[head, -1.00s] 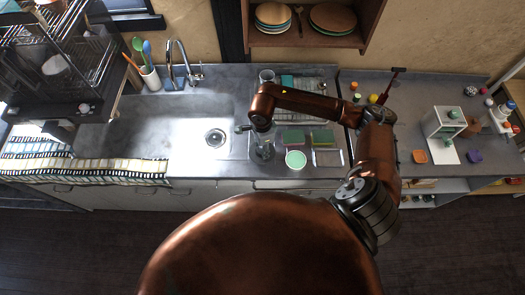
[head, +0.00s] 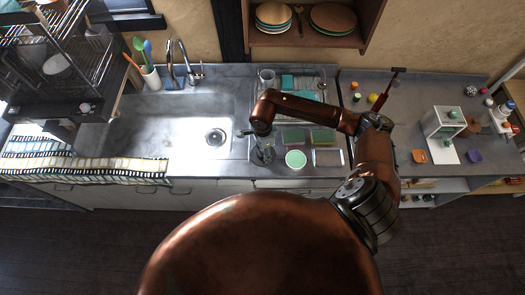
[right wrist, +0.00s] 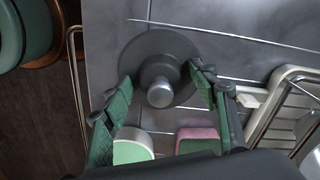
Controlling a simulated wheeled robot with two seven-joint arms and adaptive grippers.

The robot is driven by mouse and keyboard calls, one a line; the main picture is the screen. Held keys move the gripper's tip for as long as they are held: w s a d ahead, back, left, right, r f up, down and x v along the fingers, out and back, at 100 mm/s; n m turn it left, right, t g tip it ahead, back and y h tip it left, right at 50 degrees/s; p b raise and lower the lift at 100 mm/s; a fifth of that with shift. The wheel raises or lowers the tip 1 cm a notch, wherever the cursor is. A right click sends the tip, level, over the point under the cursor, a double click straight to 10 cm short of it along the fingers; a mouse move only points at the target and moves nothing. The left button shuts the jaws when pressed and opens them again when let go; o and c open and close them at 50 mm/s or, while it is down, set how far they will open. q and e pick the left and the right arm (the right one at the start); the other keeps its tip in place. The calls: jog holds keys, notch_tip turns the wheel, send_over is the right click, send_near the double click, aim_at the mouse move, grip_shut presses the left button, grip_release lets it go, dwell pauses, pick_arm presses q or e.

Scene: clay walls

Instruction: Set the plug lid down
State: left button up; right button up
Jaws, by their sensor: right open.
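The plug lid (right wrist: 150,50) is a dark grey disc with a round, paler knob (right wrist: 160,93). In the right wrist view it appears to lie flat, knob up, on the grey ridged drainboard (right wrist: 220,32). My right gripper (right wrist: 161,78) is open, with its green-padded fingers on either side of the knob and a gap to it on both sides. In the head view my right gripper (head: 261,148) points down over the drainboard right of the sink. The lid is hard to make out there. My left gripper is not in view.
A grey cup (head: 266,76) is behind. The sink (head: 165,125) on the left is empty. A white box stand (head: 442,123) is far right.

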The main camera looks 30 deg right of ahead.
jog(key=shift+r, duration=0.1)
jog(key=shift+w+r, duration=0.1)
jog(key=shift+r, duration=0.2)
notch_tip(320, 180, up, 12)
jog(key=shift+f+b, duration=0.25)
jog(key=shift+b, duration=0.05)
